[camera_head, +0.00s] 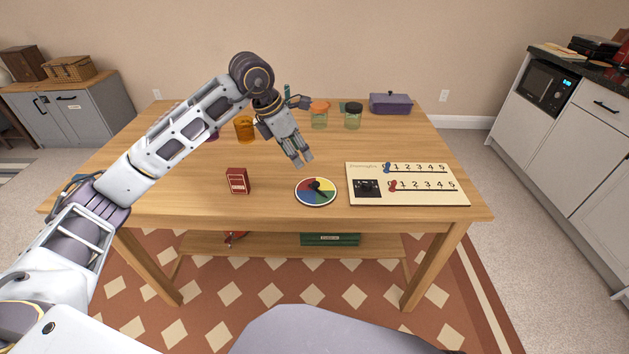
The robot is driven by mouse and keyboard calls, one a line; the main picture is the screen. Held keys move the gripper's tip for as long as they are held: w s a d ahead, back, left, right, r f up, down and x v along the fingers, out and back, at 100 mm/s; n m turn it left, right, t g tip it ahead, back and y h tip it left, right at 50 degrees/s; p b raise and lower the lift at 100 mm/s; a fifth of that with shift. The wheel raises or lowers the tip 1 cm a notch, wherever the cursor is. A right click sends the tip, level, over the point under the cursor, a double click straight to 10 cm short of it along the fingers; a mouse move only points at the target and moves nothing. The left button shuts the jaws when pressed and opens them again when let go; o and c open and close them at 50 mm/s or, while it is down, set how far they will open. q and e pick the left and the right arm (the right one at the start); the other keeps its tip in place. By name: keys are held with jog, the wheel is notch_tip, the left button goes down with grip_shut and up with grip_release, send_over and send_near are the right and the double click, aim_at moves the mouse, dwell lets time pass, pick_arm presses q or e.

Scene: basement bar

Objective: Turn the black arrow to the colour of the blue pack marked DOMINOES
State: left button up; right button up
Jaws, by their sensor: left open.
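A round disc (301,196) with several coloured sectors, blue and yellow among them, lies near the table's front edge. The black arrow (317,186) sits at its middle; its pointing direction is too small to tell. A small upright pack (238,181) stands left of the disc; it looks red, and its print is unreadable. I see no pack that is clearly blue and marked DOMINOES. My left gripper (302,161) is open and empty, pointing down just behind and above the disc, apart from it. My right gripper is not in view.
A cream board (427,199) with two numbered slider rows lies right of the disc. An orange jar (244,130), two glass jars (319,119) (353,119) and a purple lidded box (390,104) stand farther back. My left arm hides part of the table's left side.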

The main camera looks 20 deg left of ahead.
aim_at(315, 183)
pick_arm(q)
jog(key=b+x, duration=0.2)
jog(key=x, duration=0.9)
jog(key=shift+d+f, duration=0.1)
jog(key=shift+f, duration=0.3)
jog(key=shift+x, duration=1.05)
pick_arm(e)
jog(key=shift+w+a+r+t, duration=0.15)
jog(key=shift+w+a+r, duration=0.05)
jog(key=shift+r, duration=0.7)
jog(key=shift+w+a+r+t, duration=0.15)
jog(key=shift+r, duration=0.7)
pick_arm(q)
grip_shut()
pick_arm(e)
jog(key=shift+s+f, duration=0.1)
